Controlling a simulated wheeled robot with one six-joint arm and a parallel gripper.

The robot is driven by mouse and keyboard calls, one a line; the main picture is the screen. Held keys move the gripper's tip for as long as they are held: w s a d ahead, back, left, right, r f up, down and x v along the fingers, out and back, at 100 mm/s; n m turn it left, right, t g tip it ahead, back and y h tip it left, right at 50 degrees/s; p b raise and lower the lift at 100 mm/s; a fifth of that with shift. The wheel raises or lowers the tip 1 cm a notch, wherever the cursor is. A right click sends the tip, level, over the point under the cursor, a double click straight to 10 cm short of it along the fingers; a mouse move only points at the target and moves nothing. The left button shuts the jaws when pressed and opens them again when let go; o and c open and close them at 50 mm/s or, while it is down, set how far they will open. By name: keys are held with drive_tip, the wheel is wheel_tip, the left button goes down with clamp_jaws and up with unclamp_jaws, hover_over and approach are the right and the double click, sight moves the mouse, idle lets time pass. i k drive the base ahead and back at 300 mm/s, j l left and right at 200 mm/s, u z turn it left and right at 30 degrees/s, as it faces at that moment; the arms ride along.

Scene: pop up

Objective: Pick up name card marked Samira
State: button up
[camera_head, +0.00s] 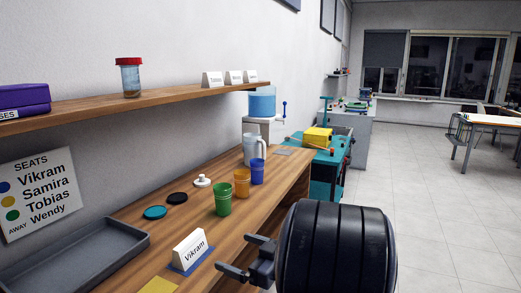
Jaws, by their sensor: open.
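Three white folded name cards stand on the upper wooden shelf. The left one reads Tobias (213,79); the print on the middle card (234,77) and the right card (251,76) is too small to read surely. Another name card, marked Vikram (189,249), stands on a blue mat on the counter. My gripper (241,255) is open and empty, low in the picture, just right of the Vikram card and well below the shelf cards. No card is clearly readable as Samira.
A wall sign (38,195) lists SEATS: Vikram blue, Samira yellow, Tobias green, Wendy away. The counter (140,215) holds a grey tray (75,262), a yellow mat (158,286), cups, lids and a pitcher (249,149). A red-lidded jar (130,79) stands on the shelf.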

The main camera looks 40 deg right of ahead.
sight(249, 76)
drive_tip(key=z, duration=1.15)
